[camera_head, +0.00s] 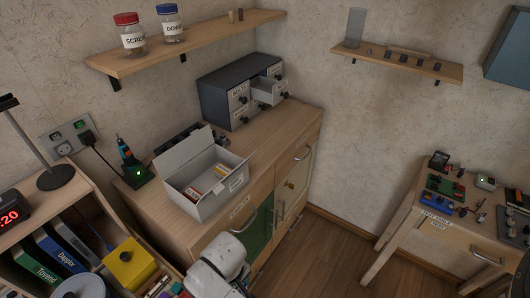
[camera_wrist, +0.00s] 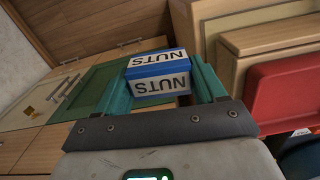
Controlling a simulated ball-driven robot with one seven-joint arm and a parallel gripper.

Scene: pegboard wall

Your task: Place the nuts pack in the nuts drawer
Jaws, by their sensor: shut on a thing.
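The nuts pack (camera_wrist: 160,72) is a small white and blue box marked NUTS. It shows in the wrist view between the two green fingers of my gripper (camera_wrist: 163,80), which is shut on it. The lettering appears upside down there. In the head view my white arm is at the bottom middle; the pack and the fingers cannot be made out. A dark drawer cabinet (camera_head: 222,96) with pale drawer fronts stands on the wooden counter. One drawer (camera_head: 268,91) at its right is pulled out. Its label is too small to read.
An open white box (camera_head: 207,193) with small packs stands on the counter (camera_head: 282,130), nearer than the cabinet. A shelf with two jars (camera_head: 130,38) hangs above. A workbench (camera_head: 448,238) stands at right. A red bin (camera_wrist: 285,92) shows in the wrist view.

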